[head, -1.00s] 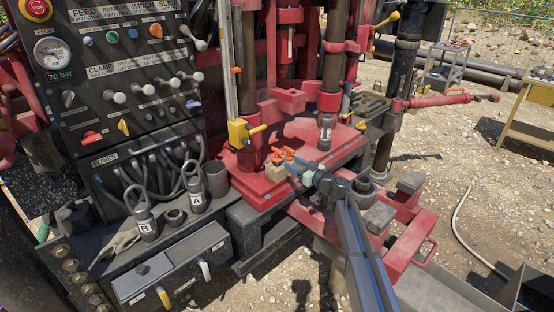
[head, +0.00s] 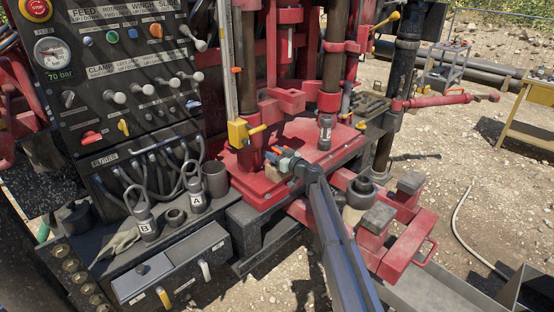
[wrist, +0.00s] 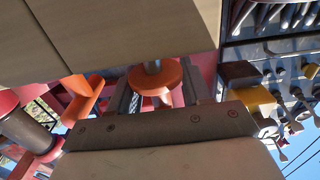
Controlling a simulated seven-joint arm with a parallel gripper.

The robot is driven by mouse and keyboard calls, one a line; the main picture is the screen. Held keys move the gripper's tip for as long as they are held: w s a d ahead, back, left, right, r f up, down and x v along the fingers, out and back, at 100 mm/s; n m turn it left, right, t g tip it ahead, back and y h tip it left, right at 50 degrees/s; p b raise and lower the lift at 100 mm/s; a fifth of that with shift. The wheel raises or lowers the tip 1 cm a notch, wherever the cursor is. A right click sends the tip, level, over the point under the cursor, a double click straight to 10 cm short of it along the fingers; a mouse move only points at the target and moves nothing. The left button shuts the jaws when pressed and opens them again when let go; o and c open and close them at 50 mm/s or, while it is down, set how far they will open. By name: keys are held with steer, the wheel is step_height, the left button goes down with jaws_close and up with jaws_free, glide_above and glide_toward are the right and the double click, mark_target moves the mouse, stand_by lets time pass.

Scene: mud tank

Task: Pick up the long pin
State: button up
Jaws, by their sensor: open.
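I cannot tell which one is the long pin. In the wrist view, an orange round head (wrist: 153,78) with a short pale stub shows between the two grey fingers of my gripper (wrist: 160,92). The fingers are open, one on each side of the head. Contact cannot be told. Another orange part (wrist: 83,98) lies to the left, outside the fingers.
A yellow clamp (head: 240,133) and red posts stand close behind the gripper. The control panel (head: 120,70) is at the left. Shackles marked A (head: 197,198) and B (head: 146,222) and a dark cup (head: 215,178) stand on the bench. A tan surface (wrist: 110,30) fills the wrist view's top.

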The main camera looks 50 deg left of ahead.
steer(key=shift+a, duration=0.1)
jaws_close()
stand_by(0.4)
